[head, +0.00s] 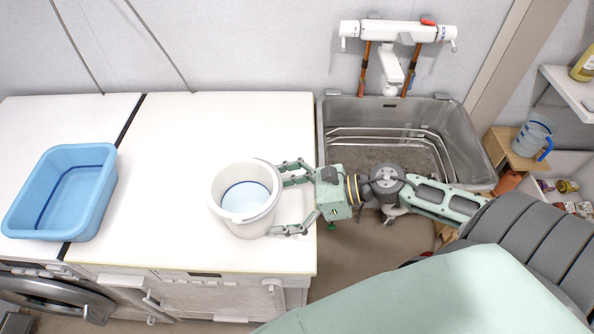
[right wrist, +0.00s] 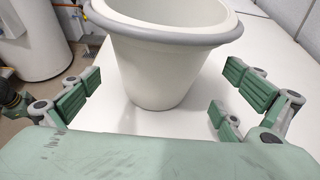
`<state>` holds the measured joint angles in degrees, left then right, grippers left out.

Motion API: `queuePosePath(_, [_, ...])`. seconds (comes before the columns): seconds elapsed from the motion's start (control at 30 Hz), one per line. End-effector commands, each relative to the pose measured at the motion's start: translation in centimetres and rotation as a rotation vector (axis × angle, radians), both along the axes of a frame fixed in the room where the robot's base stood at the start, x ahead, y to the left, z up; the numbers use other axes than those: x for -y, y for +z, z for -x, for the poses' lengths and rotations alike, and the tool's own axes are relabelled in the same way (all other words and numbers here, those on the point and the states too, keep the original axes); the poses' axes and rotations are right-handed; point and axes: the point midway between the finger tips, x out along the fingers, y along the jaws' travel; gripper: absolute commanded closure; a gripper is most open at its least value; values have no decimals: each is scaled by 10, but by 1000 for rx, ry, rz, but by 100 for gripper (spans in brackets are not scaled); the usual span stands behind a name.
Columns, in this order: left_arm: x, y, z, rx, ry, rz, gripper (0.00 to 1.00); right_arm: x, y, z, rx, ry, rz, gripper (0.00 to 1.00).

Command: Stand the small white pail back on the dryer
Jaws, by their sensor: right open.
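The small white pail (head: 243,222) stands upright on the white dryer top (head: 190,130), near its front right part. It is open at the top, with a blue line around its inside. My right gripper (head: 282,204) reaches in from the right, with its fingers spread on either side of the pail's right part. In the right wrist view the pail (right wrist: 165,75) stands ahead between the open fingers of my right gripper (right wrist: 165,100), with gaps visible at both sides. Its base rests on the white surface. My left gripper is not in view.
A blue basin (head: 65,190) sits on the left, across the dark gap between the two machine tops. A metal sink (head: 385,115) with a white tap (head: 393,70) is at the right. A jug (head: 533,138) stands on a wooden stool beyond it. The dryer top behind the pail is clear.

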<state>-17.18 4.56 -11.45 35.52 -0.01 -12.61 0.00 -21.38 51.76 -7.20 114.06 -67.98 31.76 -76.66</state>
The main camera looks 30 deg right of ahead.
Motion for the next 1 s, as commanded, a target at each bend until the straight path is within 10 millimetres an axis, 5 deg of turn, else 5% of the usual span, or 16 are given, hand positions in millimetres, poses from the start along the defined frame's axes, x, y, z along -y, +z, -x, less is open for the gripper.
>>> queuePosePath(0.37, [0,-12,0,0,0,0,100,37,15,26,-3,-2,-2,0])
queuePosePath(1.0, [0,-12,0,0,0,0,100,41,19,29,0,-1,-1,0])
